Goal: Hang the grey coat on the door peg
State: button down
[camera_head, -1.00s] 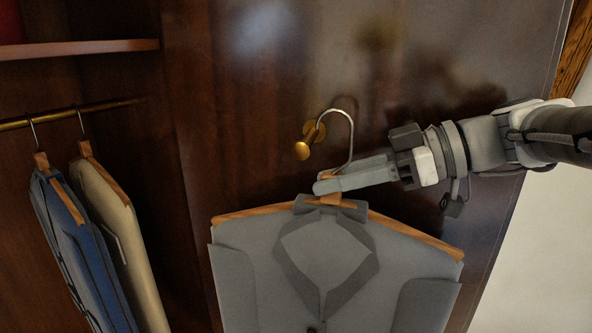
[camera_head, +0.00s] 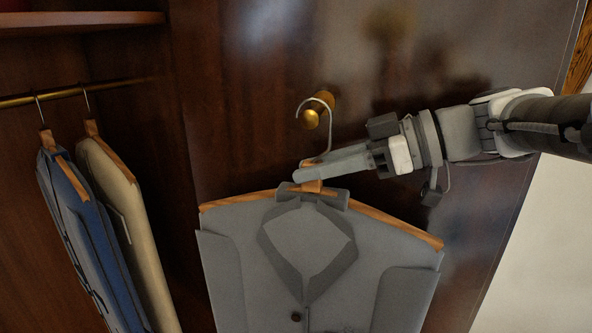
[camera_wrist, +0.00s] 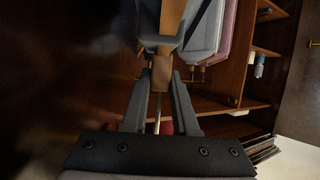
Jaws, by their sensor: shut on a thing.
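The grey coat (camera_head: 225,255) hangs upright on a wooden hanger (camera_head: 390,223) with a thin metal hook (camera_head: 329,139). My gripper (camera_head: 310,176) is shut on the hanger's neck, just below the hook. In the wrist view, my gripper (camera_wrist: 159,95) has the wooden neck (camera_wrist: 161,73) between its fingers. The brass door peg (camera_head: 311,119) sticks out from the dark wooden door (camera_head: 230,90). In the head view the hook's curve passes around and above the peg's knob. I cannot tell whether the hook touches the peg or is in front of it.
At left, a blue garment (camera_head: 75,215) and a beige coat (camera_head: 125,220) hang on a brass rail (camera_head: 60,94) under a shelf (camera_head: 80,22). A pale wall (camera_head: 535,250) shows at right, past the door's edge. The door around the peg is clear.

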dwell(0.4)
jog(key=c, duration=0.6)
grip_release()
jog(key=shift+f, duration=0.1)
jog(key=shift+f, duration=0.15)
